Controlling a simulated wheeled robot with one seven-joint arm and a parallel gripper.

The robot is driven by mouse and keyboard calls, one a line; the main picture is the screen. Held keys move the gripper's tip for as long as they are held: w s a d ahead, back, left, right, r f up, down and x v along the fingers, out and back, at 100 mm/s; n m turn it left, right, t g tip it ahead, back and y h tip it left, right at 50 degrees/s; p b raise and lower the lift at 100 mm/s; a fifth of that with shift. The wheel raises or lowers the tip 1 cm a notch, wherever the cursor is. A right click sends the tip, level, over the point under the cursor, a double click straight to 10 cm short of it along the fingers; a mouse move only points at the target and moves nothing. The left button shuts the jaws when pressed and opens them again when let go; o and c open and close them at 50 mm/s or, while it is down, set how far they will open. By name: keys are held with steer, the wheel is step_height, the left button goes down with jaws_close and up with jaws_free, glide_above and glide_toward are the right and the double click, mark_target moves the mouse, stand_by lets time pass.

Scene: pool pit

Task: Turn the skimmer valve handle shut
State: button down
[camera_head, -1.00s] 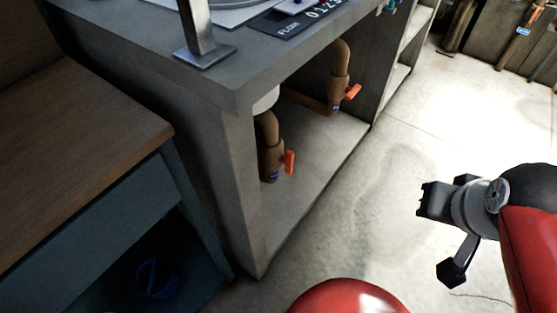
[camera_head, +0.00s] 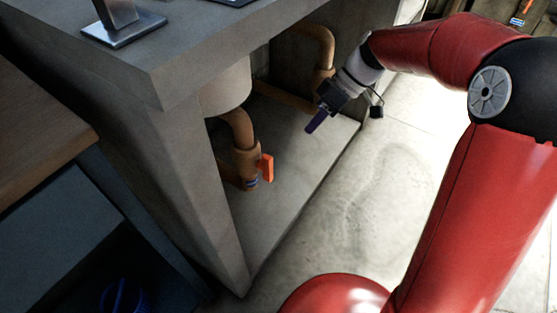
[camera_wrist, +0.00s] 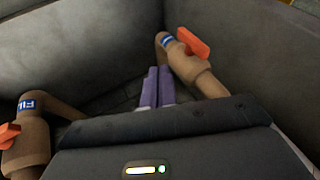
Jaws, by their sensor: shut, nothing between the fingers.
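Two brown valves with orange handles stand in the niche under the counter. In the head view the near valve (camera_head: 247,165) has its orange handle (camera_head: 267,168) upright on its right side. The far valve (camera_head: 322,78) is partly hidden by my gripper (camera_head: 309,128), whose purple fingers point down-left, apart from the near handle. In the wrist view my shut, empty fingers (camera_wrist: 159,72) lie between a left valve (camera_wrist: 27,145), with blue label reading "FIL", and a right valve (camera_wrist: 190,65), with orange handle (camera_wrist: 193,42). The right label is unreadable, so I cannot confirm which is the skimmer valve.
The concrete counter (camera_head: 185,65) overhangs the niche, and its side wall (camera_head: 190,180) stands left of the near valve. A white cylinder (camera_head: 228,92) hangs above that valve. Brown pipes run behind. The niche floor (camera_head: 290,185) in front is clear. A wooden-topped bench stands left.

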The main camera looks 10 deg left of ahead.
mark_target(265, 167)
steer(key=s+a+f+b, duration=0.1)
steer(key=s+a+f, duration=0.5)
steer(key=f, duration=0.3)
steer(key=shift+a+n+g+b, duration=0.3)
steer(key=shift+a+b, duration=0.1)
steer(key=shift+a, duration=0.45)
